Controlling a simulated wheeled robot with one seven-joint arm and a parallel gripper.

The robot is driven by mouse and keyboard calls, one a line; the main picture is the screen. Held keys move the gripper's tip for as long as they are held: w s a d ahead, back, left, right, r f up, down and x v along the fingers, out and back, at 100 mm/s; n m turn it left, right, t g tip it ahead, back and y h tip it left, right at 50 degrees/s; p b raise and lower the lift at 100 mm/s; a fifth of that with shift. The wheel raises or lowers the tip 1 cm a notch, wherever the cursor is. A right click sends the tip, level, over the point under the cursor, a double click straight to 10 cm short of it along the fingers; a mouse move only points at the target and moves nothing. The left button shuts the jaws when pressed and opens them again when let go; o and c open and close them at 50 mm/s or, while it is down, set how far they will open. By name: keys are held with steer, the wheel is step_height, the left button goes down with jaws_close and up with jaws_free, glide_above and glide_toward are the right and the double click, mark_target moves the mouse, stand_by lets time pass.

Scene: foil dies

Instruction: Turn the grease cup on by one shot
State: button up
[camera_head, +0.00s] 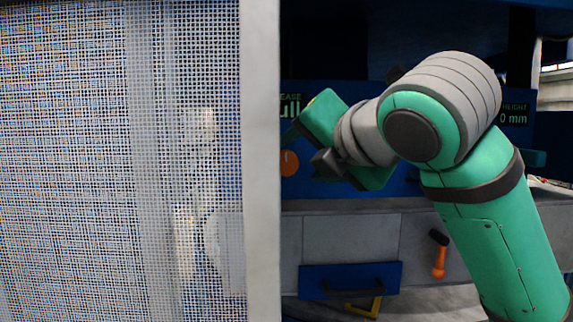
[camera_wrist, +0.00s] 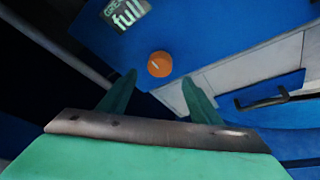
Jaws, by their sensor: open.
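The grease cup (camera_head: 289,162) shows as a round orange knob on a blue panel, at the left of the open area in the head view. In the wrist view the orange knob (camera_wrist: 159,64) has a pale pointer line on its face. My gripper (camera_wrist: 159,80) is open and empty. Its two green fingers point toward the knob, which appears between and just beyond their tips, apart from them. In the head view my arm hides part of the display and the gripper's fingertips are hard to make out.
A mesh guard panel (camera_head: 120,160) with a pale frame post fills the left of the head view, close to the knob. Below are grey drawers (camera_head: 350,238), a blue front with a dark handle (camera_head: 350,280), and an orange-handled lever (camera_head: 439,262). A height display (camera_head: 515,114) is at right.

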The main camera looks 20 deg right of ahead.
mark_target(287, 163)
steer(key=x, duration=0.9)
steer(key=shift+w, duration=0.3)
steer(key=shift+c, duration=0.2)
steer(key=c, duration=1)
